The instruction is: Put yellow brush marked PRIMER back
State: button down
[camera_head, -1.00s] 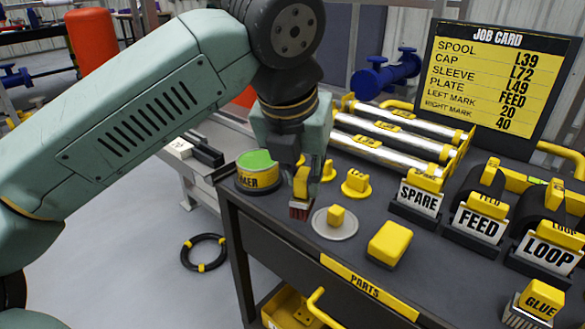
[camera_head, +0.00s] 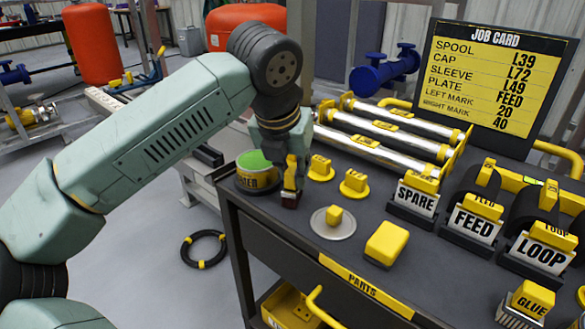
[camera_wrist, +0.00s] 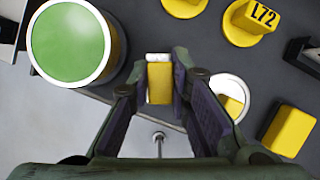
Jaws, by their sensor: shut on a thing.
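My gripper (camera_head: 291,163) is shut on a yellow brush (camera_head: 290,180) with a dark red bristle end pointing down. The brush is upright just right of the can; I cannot tell if its bristles touch the bench top. No marking on it is readable. In the wrist view the brush's yellow top (camera_wrist: 159,82) sits between the fingers. A yellow can (camera_head: 262,180) with a green top stands on a dark round base at the bench's left edge. It also shows in the wrist view (camera_wrist: 72,42). Another brush, marked GLUE (camera_head: 532,299), stands at the lower right.
Two yellow caps (camera_head: 320,168) (camera_head: 354,183) stand right of the brush. A silver disc with a yellow knob (camera_head: 333,221) and a yellow block (camera_head: 387,243) lie nearer the front. Blocks marked SPARE, FEED and LOOP stand right. Silver tubes (camera_head: 385,135) lie behind.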

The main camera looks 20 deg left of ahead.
jog(key=shift+f, duration=0.15)
jog(key=shift+f, duration=0.1)
jog(key=c, duration=1.5)
grip_release()
jog(key=shift+s+r, duration=0.1)
jog(key=shift+r, duration=0.45)
jog(key=v, duration=1.1)
jog(key=shift+s+r, duration=0.1)
jog(key=shift+r, duration=0.1)
jog(key=shift+d, duration=0.1)
